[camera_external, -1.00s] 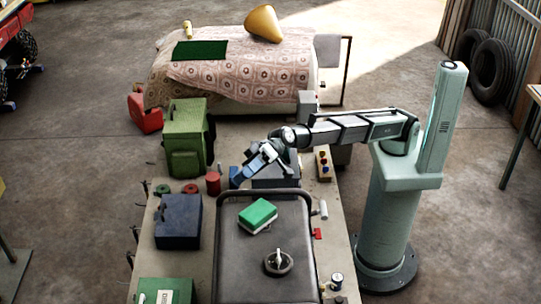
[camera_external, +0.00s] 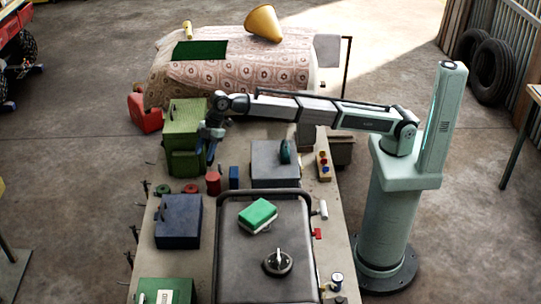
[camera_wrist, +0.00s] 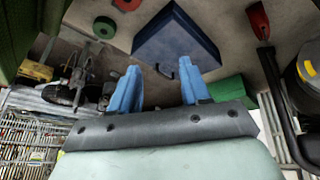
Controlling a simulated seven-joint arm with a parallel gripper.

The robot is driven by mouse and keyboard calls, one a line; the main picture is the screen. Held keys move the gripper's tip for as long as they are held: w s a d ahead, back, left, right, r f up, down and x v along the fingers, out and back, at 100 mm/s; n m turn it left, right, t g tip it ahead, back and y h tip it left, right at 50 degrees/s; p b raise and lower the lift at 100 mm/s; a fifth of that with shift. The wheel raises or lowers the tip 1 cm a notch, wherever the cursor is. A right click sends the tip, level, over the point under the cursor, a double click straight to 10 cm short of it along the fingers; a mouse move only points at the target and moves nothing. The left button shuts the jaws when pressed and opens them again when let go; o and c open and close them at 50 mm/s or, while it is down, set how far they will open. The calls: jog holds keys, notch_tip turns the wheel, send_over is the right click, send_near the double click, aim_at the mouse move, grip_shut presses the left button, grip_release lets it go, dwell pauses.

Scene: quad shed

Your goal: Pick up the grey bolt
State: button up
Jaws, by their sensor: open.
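I cannot pick out a grey bolt with certainty in either view. Past the fingertips in the wrist view is the dark blue box (camera_wrist: 178,45). Small dark items too small to identify lie along the table's left edge.
The red cylinder (camera_external: 213,183) and blue block (camera_external: 234,177) stand near the gripper. The grey box (camera_external: 272,165) is to the right. Nearer are the blue box (camera_external: 178,222) and the dark case (camera_external: 240,255) with a green-and-white block (camera_external: 258,215).

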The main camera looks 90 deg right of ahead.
jog(key=s+d+f+n+g+h, duration=0.2)
jog(key=d+f, duration=0.1)
jog(key=d, duration=0.4)
jog(key=s+d+f+n+g+h, duration=0.1)
jog(key=d+f+n+g, duration=0.15)
jog(key=d, duration=0.45)
send_over(220, 172)
jog(key=shift+t, duration=0.25)
notch_tip(220, 172, down, 10)
jog(key=shift+w+d+r, duration=0.15)
jog(key=shift+r, duration=0.05)
jog(key=shift+m, duration=0.25)
jog(key=shift+d+f, duration=0.15)
jog(key=shift+f, duration=1.2)
jog(key=shift+d+f, duration=0.1)
jog(key=shift+f, duration=1.2)
grip_shut()
